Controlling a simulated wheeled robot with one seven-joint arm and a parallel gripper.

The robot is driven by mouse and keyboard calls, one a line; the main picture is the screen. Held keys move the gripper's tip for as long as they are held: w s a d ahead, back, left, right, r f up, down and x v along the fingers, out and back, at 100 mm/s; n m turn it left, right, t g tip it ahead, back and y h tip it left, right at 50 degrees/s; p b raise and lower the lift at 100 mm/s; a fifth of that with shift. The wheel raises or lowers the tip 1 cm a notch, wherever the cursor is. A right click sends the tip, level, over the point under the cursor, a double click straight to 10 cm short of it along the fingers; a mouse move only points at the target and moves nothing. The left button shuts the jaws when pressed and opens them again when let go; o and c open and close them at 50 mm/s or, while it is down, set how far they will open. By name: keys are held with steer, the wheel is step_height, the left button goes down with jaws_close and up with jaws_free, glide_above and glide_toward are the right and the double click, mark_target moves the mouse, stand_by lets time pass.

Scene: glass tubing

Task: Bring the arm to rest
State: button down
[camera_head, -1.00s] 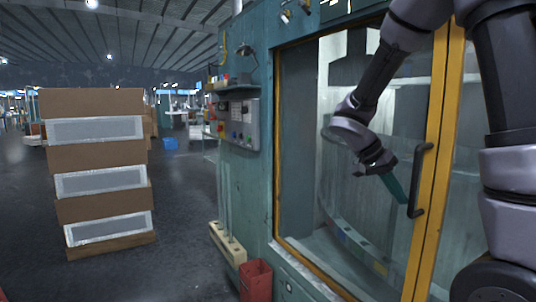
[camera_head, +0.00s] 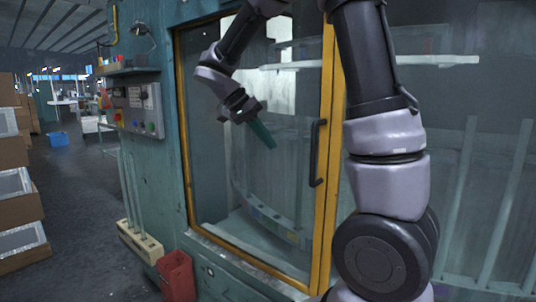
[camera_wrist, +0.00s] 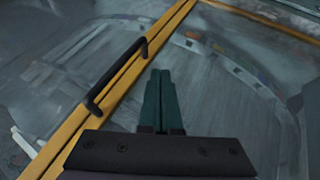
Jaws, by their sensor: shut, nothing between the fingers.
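My gripper (camera_head: 262,135) has long dark green fingers, pressed together with nothing between them. It hangs from my bent arm in front of the glass door (camera_head: 215,165), pointing down and to the right. In the wrist view my gripper (camera_wrist: 160,80) shows its fingers side by side, pointing at the glass. The black door handle (camera_head: 318,153) is to the right of the fingertips, with a gap between them in the head view. In the wrist view the handle (camera_wrist: 114,74) lies left of the fingers. The door looks closed.
The teal cabinet (camera_head: 150,195) carries a control panel (camera_head: 138,109) on its left side. A red bin (camera_head: 176,276) and a wooden rack (camera_head: 139,242) stand on the floor beside it. Stacked boxes (camera_head: 14,200) are at the far left. The floor between is clear.

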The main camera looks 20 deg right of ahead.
steer(key=s+r+n+t+y, duration=0.3)
steer(key=s+t+y, duration=0.1)
steer(key=s, duration=0.3)
steer(key=s+d+r+n+t+y, duration=0.1)
steer(key=s+r+n+t+y, duration=0.2)
steer(key=s, duration=0.5)
steer(key=shift+d+r+t+y, duration=0.15)
steer(key=shift+d+t+y, duration=0.25)
steer(key=shift+y, duration=0.8)
